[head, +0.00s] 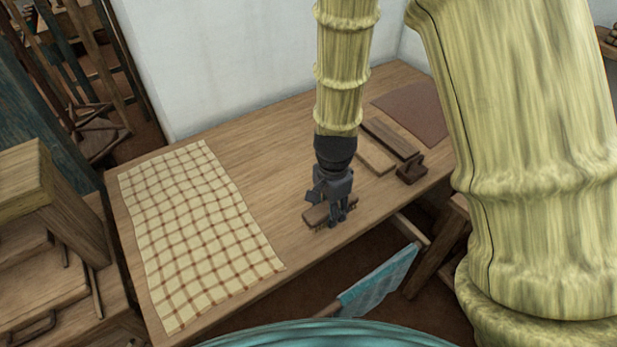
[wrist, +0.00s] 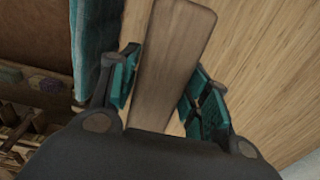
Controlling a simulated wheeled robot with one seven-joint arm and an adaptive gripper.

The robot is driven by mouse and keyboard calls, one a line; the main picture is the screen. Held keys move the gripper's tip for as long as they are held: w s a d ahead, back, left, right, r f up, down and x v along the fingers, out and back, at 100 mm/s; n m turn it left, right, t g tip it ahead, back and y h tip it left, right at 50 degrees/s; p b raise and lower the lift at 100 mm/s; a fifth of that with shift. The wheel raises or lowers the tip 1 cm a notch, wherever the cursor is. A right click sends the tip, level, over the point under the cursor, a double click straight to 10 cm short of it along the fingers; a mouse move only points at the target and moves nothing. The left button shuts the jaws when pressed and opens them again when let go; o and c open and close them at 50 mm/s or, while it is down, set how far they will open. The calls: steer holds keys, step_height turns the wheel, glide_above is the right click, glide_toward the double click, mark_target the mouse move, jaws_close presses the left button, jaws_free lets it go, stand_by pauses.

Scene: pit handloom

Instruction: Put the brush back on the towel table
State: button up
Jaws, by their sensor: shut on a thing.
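The brush (head: 316,215) has a brown wooden back. It is at the towel table's front edge, right of the checked towel (head: 200,230). My gripper (head: 337,220) points down at it and is shut on it. In the wrist view the brush's long wooden back (wrist: 172,65) runs between the teal finger pads. The towel table (head: 275,165) is light wood; its top also shows in the wrist view (wrist: 265,70). I cannot tell whether the brush touches the tabletop or is just above it.
Wooden pieces, including a flat board (head: 392,138) and a small dark block (head: 411,168), lie right of my gripper. A reddish-brown mat (head: 412,112) is at the back right. A teal cloth (head: 380,283) is below the front edge. Bare tabletop lies between towel and gripper.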

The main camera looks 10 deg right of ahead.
steer(key=w+p, duration=0.1)
steer(key=w, duration=0.3)
steer(key=w+d+f+p, duration=0.1)
steer(key=w, duration=0.8)
steer(key=shift+d+f+p, duration=0.15)
steer(key=shift+d+p, duration=0.1)
steer(key=shift+p, duration=0.15)
steer(key=shift+f+p, duration=0.6)
steer(key=shift+f, duration=1.15)
steer(key=shift+f, duration=0.15)
steer(key=o, duration=1.3)
steer(key=shift+r+b, duration=1.3)
steer(key=shift+r, duration=4.85)
